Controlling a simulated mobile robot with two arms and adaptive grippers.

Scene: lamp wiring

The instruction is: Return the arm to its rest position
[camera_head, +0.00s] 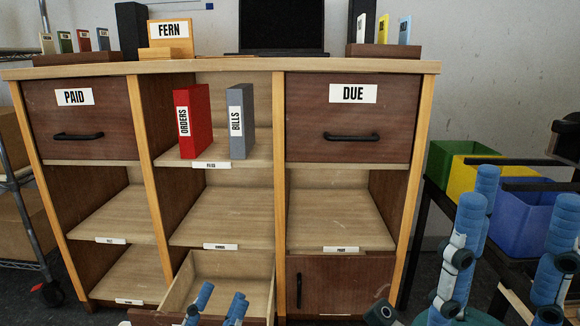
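Blue and grey links of my own arms show in the head view. One group stands at the bottom middle, in front of the pulled-out lower middle drawer (232,266). Larger links rise at the lower right, in front of the coloured bins. No held object is visible. The red ORDERS binder (193,120) and the grey BILLS binder (241,121) stand upright and apart in the upper middle compartment of the cabinet (280,190).
The PAID drawer (77,121) and DUE drawer (351,121) are closed, as is the lower right door (341,284). Green (440,163), yellow (463,176) and blue (520,215) bins stand at the right. A FERN sign (170,32) and laptop (281,25) sit on top. Several shelves are empty.

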